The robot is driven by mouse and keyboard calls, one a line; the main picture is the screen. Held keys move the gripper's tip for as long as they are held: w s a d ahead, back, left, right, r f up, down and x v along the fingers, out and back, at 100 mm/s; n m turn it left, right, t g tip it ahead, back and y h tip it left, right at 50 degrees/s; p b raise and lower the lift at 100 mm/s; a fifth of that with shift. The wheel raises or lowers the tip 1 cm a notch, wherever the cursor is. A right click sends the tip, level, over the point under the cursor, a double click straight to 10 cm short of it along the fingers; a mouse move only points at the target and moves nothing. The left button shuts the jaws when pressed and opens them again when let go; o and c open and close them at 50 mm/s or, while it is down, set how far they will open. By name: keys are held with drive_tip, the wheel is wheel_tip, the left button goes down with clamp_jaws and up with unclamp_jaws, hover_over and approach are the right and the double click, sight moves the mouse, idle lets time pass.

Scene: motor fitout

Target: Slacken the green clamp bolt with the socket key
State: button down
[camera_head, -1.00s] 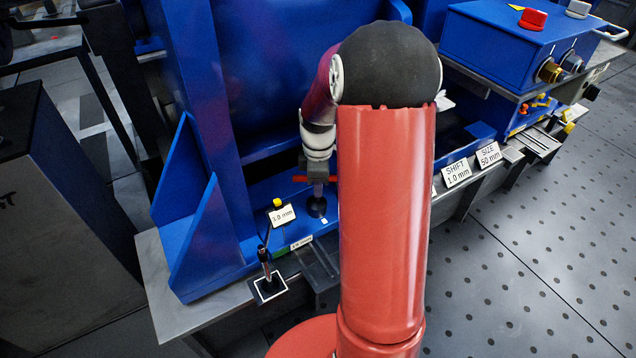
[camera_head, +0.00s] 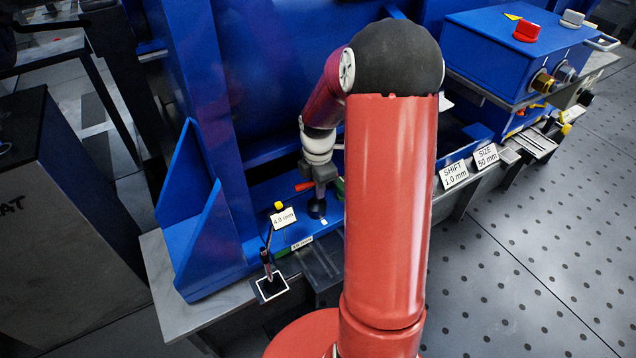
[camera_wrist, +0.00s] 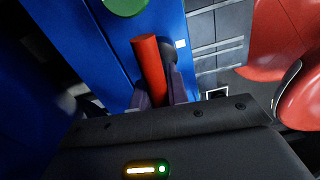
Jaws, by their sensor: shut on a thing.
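The socket key has a red bar handle (camera_head: 304,186) and a dark round lower end (camera_head: 316,208) standing on the blue base. My gripper (camera_head: 323,180) is shut on the key from above. In the wrist view the red handle (camera_wrist: 149,67) sticks out from between my fingers (camera_wrist: 158,95). A round green part (camera_wrist: 125,5) is cut off at the top of the wrist view, and a green patch (camera_head: 340,187) shows beside my gripper in the head view. I cannot tell whether either is the clamp bolt. What lies under the key is hidden.
A small gauge card (camera_head: 283,217), apparently reading 4.0 mm, stands left of the key, behind a thin stand on a black-and-white pad (camera_head: 271,287). A blue upright plate (camera_head: 210,238) rises at left. Cards for shift (camera_head: 453,175) and size (camera_head: 486,156) stand at right.

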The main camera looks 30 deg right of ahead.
drive_tip(key=shift+n, duration=0.3)
drive_tip(key=shift+r+n+p, duration=0.1)
drive_tip(key=shift+n+p, duration=0.8)
drive_tip(key=shift+p, duration=0.05)
drive_tip(key=shift+n, duration=0.3)
drive_tip(key=shift+f, duration=0.2)
drive_tip(key=n, duration=0.2)
drive_tip(key=shift+n, duration=0.4)
drive_tip(key=shift+m, duration=0.3)
drive_tip(key=shift+w+r, duration=0.15)
drive_tip(key=shift+r, duration=3.75)
